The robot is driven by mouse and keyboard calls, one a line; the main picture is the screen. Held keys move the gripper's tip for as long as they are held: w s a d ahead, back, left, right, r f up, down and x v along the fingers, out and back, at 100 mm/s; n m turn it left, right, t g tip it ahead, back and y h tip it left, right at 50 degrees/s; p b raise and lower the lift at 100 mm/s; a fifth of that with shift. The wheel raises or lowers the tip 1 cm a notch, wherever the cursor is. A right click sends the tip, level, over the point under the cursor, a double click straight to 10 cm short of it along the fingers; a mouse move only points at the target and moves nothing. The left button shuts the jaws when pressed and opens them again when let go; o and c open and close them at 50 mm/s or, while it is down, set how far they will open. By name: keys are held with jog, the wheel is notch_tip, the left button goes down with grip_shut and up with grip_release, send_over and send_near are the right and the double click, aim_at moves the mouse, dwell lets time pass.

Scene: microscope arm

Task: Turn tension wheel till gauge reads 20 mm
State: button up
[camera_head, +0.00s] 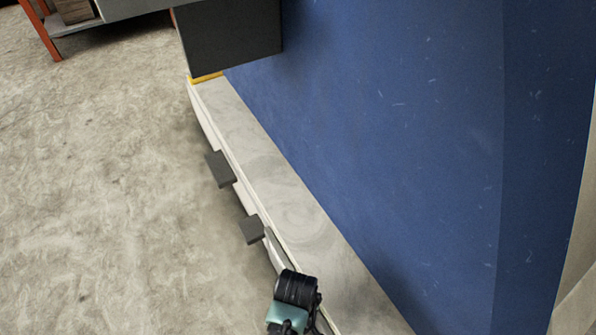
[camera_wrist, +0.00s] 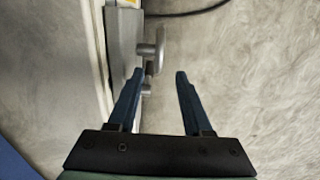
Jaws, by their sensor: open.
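In the wrist view a grey metal wheel (camera_wrist: 159,48), seen nearly edge-on, sticks out on a short shaft from a grey housing (camera_wrist: 121,42). I take it to be the tension wheel. My gripper (camera_wrist: 160,72) is open, with its two blue fingers apart and nothing held between them. The wheel shows just beyond the fingertips, nearer the left one. Whether either finger touches it I cannot tell. A small grey stub (camera_wrist: 146,89) shows beside the left finger. I see no readable gauge in either view.
In the head view a large blue panel (camera_head: 390,130) rises beside a pale ledge (camera_head: 265,150). A dark box (camera_head: 230,38) stands at its far end. Two dark plates (camera_head: 220,168) (camera_head: 252,229) jut from the ledge's edge. Open concrete floor (camera_head: 90,200) lies left. A dark cable (camera_wrist: 190,12) crosses the wrist view.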

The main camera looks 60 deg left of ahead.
notch_tip(320, 180, down, 8)
jog(key=b, duration=0.4)
jog(key=shift+r, duration=0.1)
grip_shut()
